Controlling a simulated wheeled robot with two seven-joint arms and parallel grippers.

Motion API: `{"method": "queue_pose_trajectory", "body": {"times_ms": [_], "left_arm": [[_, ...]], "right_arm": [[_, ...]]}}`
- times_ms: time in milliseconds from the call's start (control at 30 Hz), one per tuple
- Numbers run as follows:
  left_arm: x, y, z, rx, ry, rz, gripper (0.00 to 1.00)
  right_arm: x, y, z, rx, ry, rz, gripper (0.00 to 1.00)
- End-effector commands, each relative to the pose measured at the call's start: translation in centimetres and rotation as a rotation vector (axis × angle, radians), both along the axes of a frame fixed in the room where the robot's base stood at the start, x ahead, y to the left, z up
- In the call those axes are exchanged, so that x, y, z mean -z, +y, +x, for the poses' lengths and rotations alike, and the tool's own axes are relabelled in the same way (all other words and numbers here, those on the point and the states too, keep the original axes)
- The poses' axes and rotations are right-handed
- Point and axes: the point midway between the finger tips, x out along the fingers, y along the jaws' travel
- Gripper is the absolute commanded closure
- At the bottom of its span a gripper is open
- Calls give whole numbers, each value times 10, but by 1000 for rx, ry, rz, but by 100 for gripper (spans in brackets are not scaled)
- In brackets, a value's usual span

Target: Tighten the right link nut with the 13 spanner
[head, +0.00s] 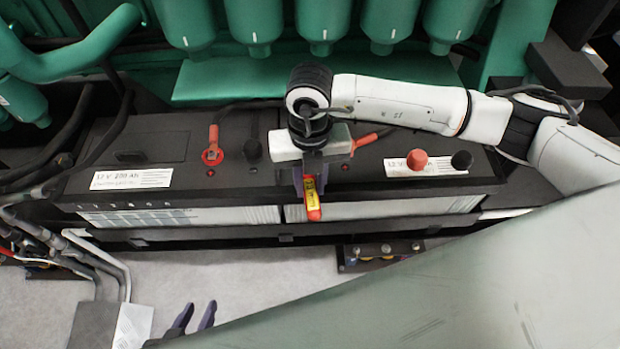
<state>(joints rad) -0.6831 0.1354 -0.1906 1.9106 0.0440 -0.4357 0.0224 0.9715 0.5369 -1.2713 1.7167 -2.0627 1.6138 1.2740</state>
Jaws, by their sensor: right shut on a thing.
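My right gripper (312,180) reaches in from the right over the middle of the batteries. It is shut on a tool with a red and yellow handle (313,204), which I take for the 13 spanner. The tool's jaw and size mark cannot be made out. The right link nut cannot be picked out; the arm and gripper cover part of the battery tops. A red lead (370,139) shows just right of the gripper. My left gripper (199,314) is low at the left, its two dark purple fingers apart, with nothing seen between them.
The left battery (150,150) carries a red clamp (213,152) and a black terminal (252,150). The right battery (470,188) has a red cap (417,160) and a black cap (462,160). A small black tray (350,264) lies in front. Green engine parts stand behind.

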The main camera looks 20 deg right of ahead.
Motion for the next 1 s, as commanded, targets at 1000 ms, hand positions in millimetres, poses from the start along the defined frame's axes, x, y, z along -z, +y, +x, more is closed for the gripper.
{"method": "queue_pose_trajectory", "body": {"times_ms": [1000], "left_arm": [[18, 0, -3, 0, 7, 1, 69]], "right_arm": [[19, 0, 0, 0, -1, 1, 100]]}}
